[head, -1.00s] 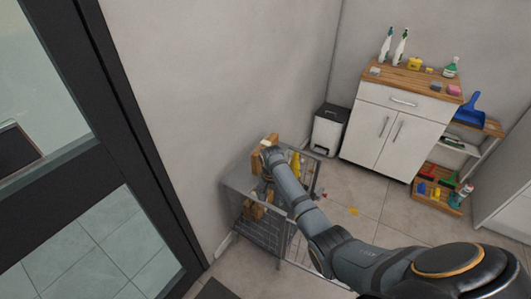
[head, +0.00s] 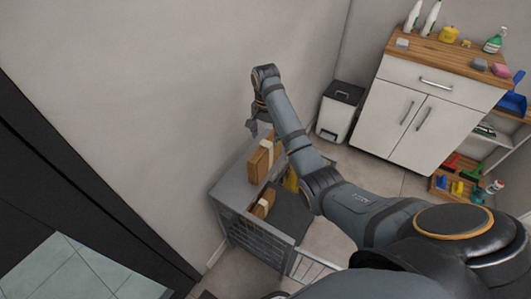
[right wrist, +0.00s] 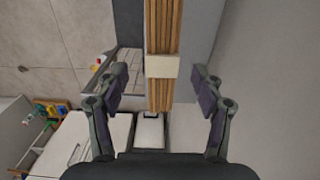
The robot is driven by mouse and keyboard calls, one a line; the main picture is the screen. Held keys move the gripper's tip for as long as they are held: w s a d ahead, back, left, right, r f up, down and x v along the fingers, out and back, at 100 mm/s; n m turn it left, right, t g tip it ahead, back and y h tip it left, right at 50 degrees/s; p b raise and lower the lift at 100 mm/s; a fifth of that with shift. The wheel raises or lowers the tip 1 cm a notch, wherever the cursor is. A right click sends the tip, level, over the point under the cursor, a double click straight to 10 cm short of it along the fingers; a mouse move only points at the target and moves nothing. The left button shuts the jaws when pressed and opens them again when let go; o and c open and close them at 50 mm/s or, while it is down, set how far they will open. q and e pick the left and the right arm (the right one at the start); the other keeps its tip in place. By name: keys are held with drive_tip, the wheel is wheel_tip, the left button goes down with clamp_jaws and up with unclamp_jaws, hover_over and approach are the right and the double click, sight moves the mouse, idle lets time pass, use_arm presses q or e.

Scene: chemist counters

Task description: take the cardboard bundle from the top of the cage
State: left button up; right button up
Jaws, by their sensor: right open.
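The cardboard bundle (head: 261,161) stands on edge on the grey top of the metal cage (head: 232,191), against the wall side of the room. It is brown with a pale band around it. My right gripper (head: 254,125) is open and empty, just above the bundle in the head view. In the right wrist view the bundle (right wrist: 162,40) shows edge-on as brown layers with the pale band, lined up between the two spread fingers (right wrist: 161,84). Neither finger appears to touch it. My left gripper is not in view.
More cardboard (head: 263,204) and a yellow item (head: 291,180) are in the cage. A white bin (head: 339,110) and a white cabinet (head: 423,112) with bottles and sponges on top stand to the right. The wall is close behind the cage.

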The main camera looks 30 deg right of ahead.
sight(266, 143)
drive_tip(key=shift+w+f+b, duration=0.15)
drive_tip(key=shift+f+b, duration=0.15)
drive_tip(key=shift+f, duration=0.35)
drive_tip(key=shift+w+d+f, duration=0.15)
drive_tip(key=shift+w+f, duration=0.05)
drive_tip(key=shift+f, duration=0.1)
drive_tip(key=shift+w+d, duration=0.1)
drive_tip(key=shift+w, duration=0.1)
drive_tip(key=shift+f+b, duration=0.3)
drive_tip(key=shift+b, duration=0.05)
use_arm(q)
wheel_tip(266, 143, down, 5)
drive_tip(key=b, duration=0.3)
use_arm(e)
wheel_tip(266, 143, down, 3)
drive_tip(key=shift+s+r, duration=0.1)
drive_tip(key=shift+s, duration=0.05)
drive_tip(key=shift+f+b, duration=0.9)
drive_tip(key=shift+b, duration=0.05)
drive_tip(key=shift+f, duration=0.15)
wheel_tip(266, 143, down, 4)
drive_tip(key=b, duration=0.3)
drive_tip(key=shift+f, duration=0.45)
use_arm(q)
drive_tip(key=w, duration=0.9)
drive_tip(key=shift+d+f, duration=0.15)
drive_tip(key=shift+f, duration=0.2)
